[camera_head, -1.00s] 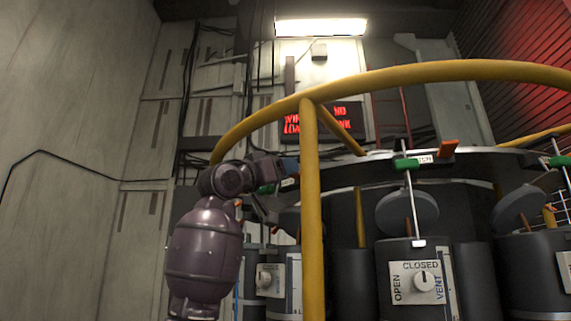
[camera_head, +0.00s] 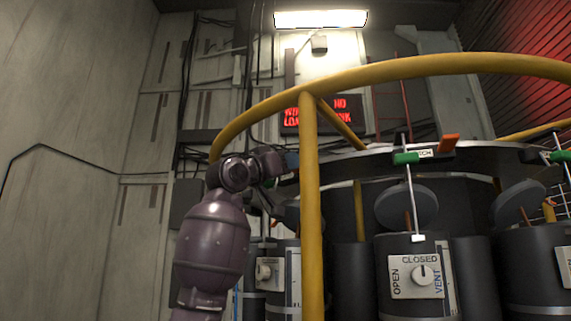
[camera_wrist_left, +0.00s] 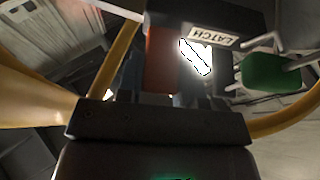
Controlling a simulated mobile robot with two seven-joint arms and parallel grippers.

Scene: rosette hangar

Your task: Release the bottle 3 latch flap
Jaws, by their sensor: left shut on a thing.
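In the left wrist view an orange latch flap (camera_wrist_left: 160,62) stands between the fingers of my left gripper (camera_wrist_left: 164,88), below a dark block with a white LATCH label (camera_wrist_left: 213,37). The gripper is shut on the flap. In the head view my left gripper (camera_head: 289,163) is at the ring's left side, partly behind the yellow post, and the flap there is hidden. Another orange flap (camera_head: 448,143) shows on the ring to the right. I cannot read a bottle number. My right gripper is not in view.
A yellow rail (camera_head: 400,68) and its upright post (camera_head: 309,220) stand in front of the dark bottles. A green handle (camera_wrist_left: 270,73) is close to the right of the gripper. A valve plate (camera_head: 416,277) marked OPEN, CLOSED and VENT faces me. A grey wall is at left.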

